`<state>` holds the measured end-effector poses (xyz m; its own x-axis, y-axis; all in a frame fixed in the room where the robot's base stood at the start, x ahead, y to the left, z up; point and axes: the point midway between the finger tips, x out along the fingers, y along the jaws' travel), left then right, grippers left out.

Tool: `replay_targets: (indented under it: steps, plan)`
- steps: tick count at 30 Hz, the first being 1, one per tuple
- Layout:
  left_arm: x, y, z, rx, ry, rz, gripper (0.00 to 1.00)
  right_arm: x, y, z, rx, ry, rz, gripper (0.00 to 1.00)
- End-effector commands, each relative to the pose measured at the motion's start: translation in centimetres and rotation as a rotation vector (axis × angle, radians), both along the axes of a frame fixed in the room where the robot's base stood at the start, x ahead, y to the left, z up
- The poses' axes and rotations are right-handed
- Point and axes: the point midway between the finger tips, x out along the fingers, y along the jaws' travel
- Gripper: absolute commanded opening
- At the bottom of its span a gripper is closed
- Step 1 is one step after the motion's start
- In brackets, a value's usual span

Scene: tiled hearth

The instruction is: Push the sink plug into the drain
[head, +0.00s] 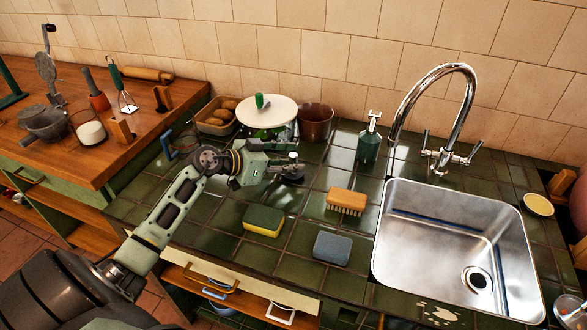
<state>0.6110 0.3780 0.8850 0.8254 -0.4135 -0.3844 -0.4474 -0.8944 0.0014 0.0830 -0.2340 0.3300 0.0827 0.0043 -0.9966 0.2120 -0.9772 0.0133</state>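The dark round sink plug (292,179) is at the tip of my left gripper, over the green tiles left of the orange brush. My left gripper (289,166) reaches in from the left and covers part of the plug. I cannot tell whether its fingers are closed on the plug or apart around it, nor whether the plug touches the tiles. The drain (477,280) is a round metal opening with a dark centre in the floor of the steel sink (400,235), well to the right of the gripper. My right gripper is not in view.
A green soap bottle (369,140) and the tall tap (440,150) stand behind. A white-lidded pot (268,112) and a brown pot (316,122) stand behind the gripper.

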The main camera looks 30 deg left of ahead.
Motion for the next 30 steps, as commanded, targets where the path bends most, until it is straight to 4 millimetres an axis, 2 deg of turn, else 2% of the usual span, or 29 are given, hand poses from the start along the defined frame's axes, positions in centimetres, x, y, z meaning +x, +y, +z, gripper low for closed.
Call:
replay_targets:
  steps: [8, 21, 30]
  plan:
    - [0.26, -0.12, -0.11, 0.001, -0.001, 0.001, 0.39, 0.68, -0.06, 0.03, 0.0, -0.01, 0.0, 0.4]
    - [0.23, -0.1, -0.09, 0.0, -0.001, 0.0, 0.0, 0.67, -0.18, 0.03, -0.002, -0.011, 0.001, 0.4]
    - [0.24, -0.1, -0.04, 0.001, -0.001, 0.001, 0.0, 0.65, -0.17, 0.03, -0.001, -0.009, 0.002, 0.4]
